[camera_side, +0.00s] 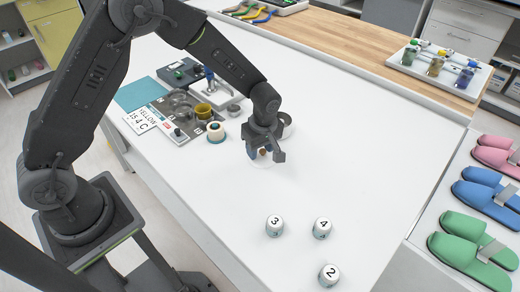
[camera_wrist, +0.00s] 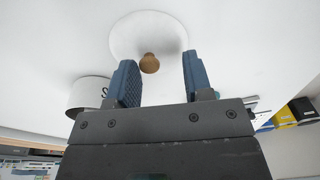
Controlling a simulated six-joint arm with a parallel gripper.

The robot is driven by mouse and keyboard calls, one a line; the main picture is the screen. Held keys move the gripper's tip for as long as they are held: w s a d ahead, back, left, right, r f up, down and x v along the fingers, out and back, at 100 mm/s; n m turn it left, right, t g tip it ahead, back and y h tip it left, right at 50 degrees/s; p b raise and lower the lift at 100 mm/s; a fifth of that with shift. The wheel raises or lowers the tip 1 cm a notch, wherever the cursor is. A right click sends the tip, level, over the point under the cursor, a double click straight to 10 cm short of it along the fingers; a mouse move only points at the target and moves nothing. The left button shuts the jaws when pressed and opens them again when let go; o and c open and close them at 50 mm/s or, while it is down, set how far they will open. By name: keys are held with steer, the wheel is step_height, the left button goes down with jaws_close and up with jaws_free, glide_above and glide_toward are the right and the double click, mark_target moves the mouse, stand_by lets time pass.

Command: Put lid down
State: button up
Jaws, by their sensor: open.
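The lid (camera_wrist: 125,38) is a round white disc with a brown wooden knob (camera_wrist: 149,63). It appears to lie flat on the white table, knob up. In the side view the lid (camera_side: 259,165) is pale and partly covered by my fingers. My gripper (camera_wrist: 154,82) is open, its blue fingers on either side of the knob with gaps showing. In the side view my gripper (camera_side: 261,152) points down, low over the lid. A white pot with a dark open top (camera_side: 286,124) stands just behind my gripper; a white cylinder with a black letter (camera_wrist: 88,93) shows left in the wrist view.
White numbered jars 3 (camera_side: 274,226), 4 (camera_side: 322,228) and 2 (camera_side: 329,275) stand in front. A grey tray (camera_side: 180,112) with small containers and a white-and-teal round jar (camera_side: 216,133) are to the left. Slippers (camera_side: 470,250) lie at the right. The table's middle right is clear.

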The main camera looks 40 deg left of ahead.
mark_target(263, 159)
step_height(263, 159, up, 11)
steer(key=d, duration=0.1)
steer(key=shift+d+r, duration=0.15)
steer(key=shift+r, duration=0.05)
steer(key=s+a+r+m+t, duration=0.2)
steer(key=s+r+m, duration=0.25)
steer(key=r, duration=0.35)
steer(key=s+a+r+m+t, duration=0.1)
steer(key=s+r+m, duration=0.2)
steer(key=s, duration=0.6)
steer(key=s+a+r+m+t+h, duration=0.1)
steer(key=s+a+r+m+t, duration=0.1)
steer(key=s+m, duration=0.6)
steer(key=shift+s+r+t, duration=0.3)
steer(key=shift+s+r, duration=0.25)
steer(key=shift+s, duration=0.3)
